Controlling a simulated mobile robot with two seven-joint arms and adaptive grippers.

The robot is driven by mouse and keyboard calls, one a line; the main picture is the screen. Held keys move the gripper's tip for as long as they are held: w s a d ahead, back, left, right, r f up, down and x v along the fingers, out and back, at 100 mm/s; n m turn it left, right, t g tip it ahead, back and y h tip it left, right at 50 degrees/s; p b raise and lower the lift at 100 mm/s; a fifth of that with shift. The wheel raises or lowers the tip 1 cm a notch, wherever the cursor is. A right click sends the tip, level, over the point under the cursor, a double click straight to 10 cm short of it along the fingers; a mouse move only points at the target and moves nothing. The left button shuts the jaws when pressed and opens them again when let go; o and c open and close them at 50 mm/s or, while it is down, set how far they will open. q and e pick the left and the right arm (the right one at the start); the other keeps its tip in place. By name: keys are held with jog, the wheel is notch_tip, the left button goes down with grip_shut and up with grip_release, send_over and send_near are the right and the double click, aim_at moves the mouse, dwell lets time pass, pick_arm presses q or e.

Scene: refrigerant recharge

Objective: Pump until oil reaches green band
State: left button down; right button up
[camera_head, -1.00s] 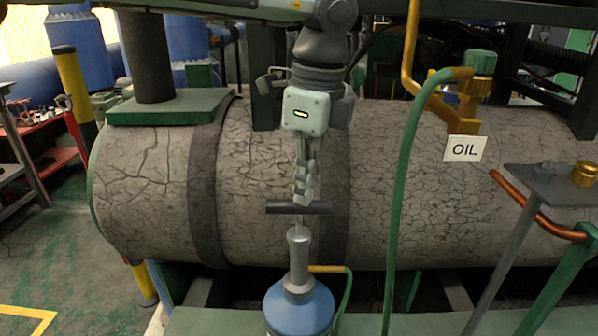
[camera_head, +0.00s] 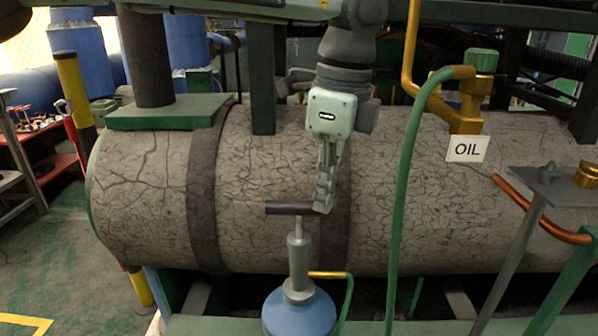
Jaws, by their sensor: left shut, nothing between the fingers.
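A blue hand pump (camera_head: 300,311) with a grey barrel stands upright in front of the cracked tank. Its dark T-handle (camera_head: 287,208) is raised on a short rod above the barrel. My left gripper (camera_head: 323,208) points down at the handle's right end, with its fingers closed together and nothing between them. The fingers overlap that end in the picture; whether they touch it I cannot tell. A green hose (camera_head: 398,205) runs up to the brass valve (camera_head: 467,112) above the OIL sign (camera_head: 467,149). I see no green band or oil level. My right gripper is out of view.
The large cracked tank (camera_head: 145,190) fills the space behind the pump. A copper pipe (camera_head: 540,216) and a small grey stand top (camera_head: 556,186) with a brass fitting are at the right. A red tool cart (camera_head: 62,165) stands at far left.

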pick_arm(q)
notch_tip(320, 180, up, 12)
jog(key=d, duration=0.1)
jog(key=shift+s, duration=0.25)
dwell(1.6)
